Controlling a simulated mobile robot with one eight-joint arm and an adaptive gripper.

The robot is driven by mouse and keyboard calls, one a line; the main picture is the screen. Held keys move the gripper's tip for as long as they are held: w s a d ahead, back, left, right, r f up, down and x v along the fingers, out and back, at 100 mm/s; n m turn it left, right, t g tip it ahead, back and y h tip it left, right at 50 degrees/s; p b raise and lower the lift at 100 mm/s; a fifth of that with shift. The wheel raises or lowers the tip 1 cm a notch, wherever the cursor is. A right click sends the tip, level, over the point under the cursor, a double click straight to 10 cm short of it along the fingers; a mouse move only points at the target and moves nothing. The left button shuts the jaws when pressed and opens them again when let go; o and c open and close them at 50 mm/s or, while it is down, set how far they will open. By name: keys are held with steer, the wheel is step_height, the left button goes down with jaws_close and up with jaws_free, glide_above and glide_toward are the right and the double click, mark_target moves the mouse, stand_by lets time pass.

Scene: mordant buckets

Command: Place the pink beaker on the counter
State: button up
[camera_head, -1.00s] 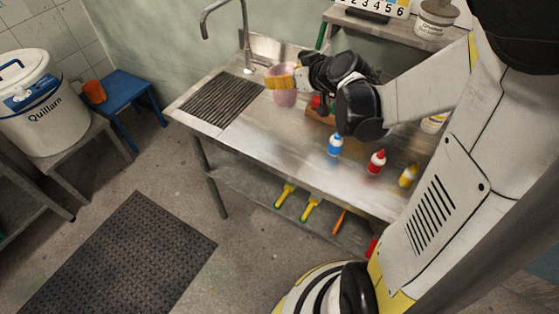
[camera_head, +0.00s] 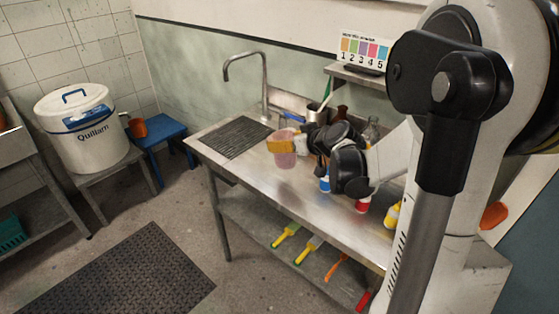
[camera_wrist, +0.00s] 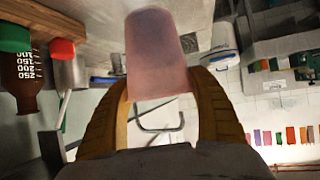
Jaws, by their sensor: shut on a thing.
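The pink beaker (camera_head: 285,161) is in my gripper (camera_head: 281,147), over the left part of the steel counter (camera_head: 300,194), just right of the dark ribbed drain mat. In the wrist view the beaker (camera_wrist: 158,50) sits between the yellow fingers of my gripper (camera_wrist: 159,82), which are shut on it. The fingers cover part of its upper side in the head view. I cannot tell whether its base touches the counter or hangs just above it.
The drain mat (camera_head: 236,137) and tap (camera_head: 264,85) are at the counter's left. A blue bottle (camera_head: 325,182), red bottle (camera_head: 362,204) and yellow bottle (camera_head: 392,215) stand along the right. A metal pot (camera_head: 316,112) stands behind. Bare counter lies in front of the beaker.

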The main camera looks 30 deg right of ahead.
mark_target(280, 154)
steer(key=shift+w+a+f+b, duration=0.15)
steer(key=shift+w+a+f, duration=0.1)
steer(key=shift+w+f, duration=0.2)
steer(key=shift+w+a+f+b, duration=0.2)
steer(key=shift+w+f, duration=0.1)
steer(key=shift+w, duration=0.2)
steer(key=shift+f+b, duration=0.95)
steer(key=shift+f, duration=0.9)
steer(key=shift+f, duration=0.2)
steer(key=o, duration=1.4)
steer(key=shift+r, duration=0.1)
